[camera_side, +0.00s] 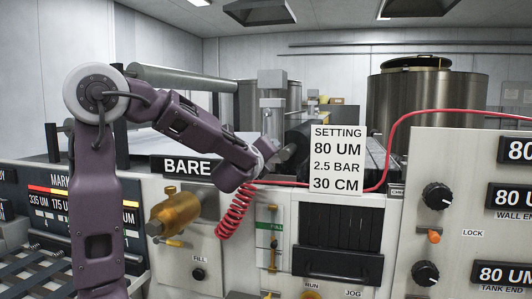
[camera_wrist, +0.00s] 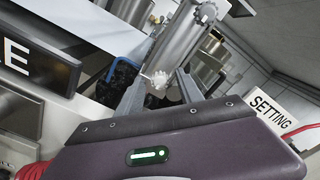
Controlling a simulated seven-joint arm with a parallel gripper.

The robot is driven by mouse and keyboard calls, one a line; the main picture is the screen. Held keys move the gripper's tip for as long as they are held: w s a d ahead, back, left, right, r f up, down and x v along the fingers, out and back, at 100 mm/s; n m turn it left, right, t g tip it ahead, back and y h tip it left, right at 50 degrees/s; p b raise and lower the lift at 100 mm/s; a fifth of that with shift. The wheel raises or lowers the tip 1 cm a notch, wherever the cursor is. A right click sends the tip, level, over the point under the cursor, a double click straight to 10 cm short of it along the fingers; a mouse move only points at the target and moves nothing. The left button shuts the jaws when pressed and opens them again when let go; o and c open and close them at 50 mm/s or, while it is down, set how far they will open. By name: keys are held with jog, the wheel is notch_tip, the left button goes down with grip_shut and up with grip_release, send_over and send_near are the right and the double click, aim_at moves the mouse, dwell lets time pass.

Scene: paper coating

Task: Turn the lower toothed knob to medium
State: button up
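In the wrist view a silvery metal cylinder runs up between my fingers and carries two toothed knobs. The nearer one, seemingly the lower toothed knob (camera_wrist: 158,81), lies between my fingertips; the other toothed knob (camera_wrist: 205,13) sits at the cylinder's far end. My gripper (camera_wrist: 160,84) is open, with one finger on each side of the nearer knob. I cannot tell whether they touch it. In the side view my gripper (camera_side: 287,155) is just below the grey metal column (camera_side: 272,102), and the knobs are not distinguishable there. The knob's setting is not readable.
A white SETTING card (camera_side: 337,160) stands close to the right of my gripper. A BARE sign (camera_side: 188,167) is at left. A red hose (camera_side: 398,130) and coiled hose (camera_side: 233,215) run nearby. A panel with black knobs (camera_side: 437,196) is at right.

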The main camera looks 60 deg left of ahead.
jog(key=v, duration=0.7)
dwell(0.3)
jog(key=s+d+f+n+g+h, duration=0.3)
jog(key=s+d+f+n+g, duration=0.1)
jog(key=s+f+n, duration=0.3)
jog(key=s+d+f+n+g+h, duration=0.35)
jog(key=s+f+n, duration=0.25)
jog(key=s+f, duration=0.25)
jog(key=s+d+n+h, duration=0.3)
jog(key=d+n+h, duration=0.2)
jog(key=d, duration=0.9)
jog(key=shift+d+f+h, duration=0.2)
jog(key=shift+d+h, duration=0.2)
jog(key=shift+h, duration=0.25)
jog(key=shift+s, duration=0.15)
